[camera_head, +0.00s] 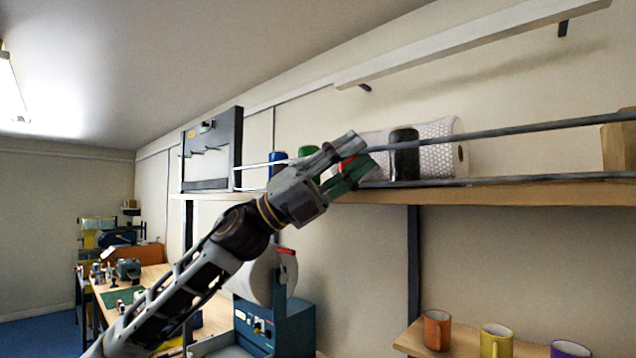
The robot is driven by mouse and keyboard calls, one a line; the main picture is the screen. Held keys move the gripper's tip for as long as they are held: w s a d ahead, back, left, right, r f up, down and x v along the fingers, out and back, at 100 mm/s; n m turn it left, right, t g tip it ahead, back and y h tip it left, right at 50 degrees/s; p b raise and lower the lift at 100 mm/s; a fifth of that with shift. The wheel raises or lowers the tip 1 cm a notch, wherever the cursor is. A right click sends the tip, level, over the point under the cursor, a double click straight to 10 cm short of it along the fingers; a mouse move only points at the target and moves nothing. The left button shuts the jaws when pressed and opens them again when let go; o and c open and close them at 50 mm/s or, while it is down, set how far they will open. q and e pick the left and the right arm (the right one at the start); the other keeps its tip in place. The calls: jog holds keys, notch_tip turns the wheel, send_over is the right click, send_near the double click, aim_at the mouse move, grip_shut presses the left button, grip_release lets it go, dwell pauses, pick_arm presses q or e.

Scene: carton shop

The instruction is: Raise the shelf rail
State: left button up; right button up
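The shelf rail (520,131) is a thin dark bar along the front of the long wooden shelf (480,194), above the shelf's edge. Its left stretch looks pale. My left gripper (362,158) is at the rail, reaching up from the lower left. Its upper grey finger and lower green finger are spread apart, and the rail's line runs toward the gap between them. I cannot tell whether they touch the rail; the gripper hides that part of it. My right gripper is out of view.
On the shelf stand a blue can (277,161), a green can (308,151), a dark can (404,154) and a bubble-wrap roll (440,143). A cardboard box (618,147) is at right. A pale beam (470,41) is above. Mugs (496,340) stand on a lower shelf.

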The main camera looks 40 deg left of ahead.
pick_arm(q)
jog(key=shift+s+a+f, duration=0.25)
jog(key=shift+a+f, duration=0.1)
jog(key=shift+a, duration=0.1)
jog(key=shift+s+a+f, duration=0.25)
jog(key=shift+a+f, duration=0.1)
jog(key=shift+a, duration=0.15)
jog(key=shift+a+f, duration=0.1)
jog(key=shift+a, duration=0.05)
jog(key=v, duration=0.9)
dwell(1.1)
jog(key=shift+s, duration=0.1)
dwell(0.5)
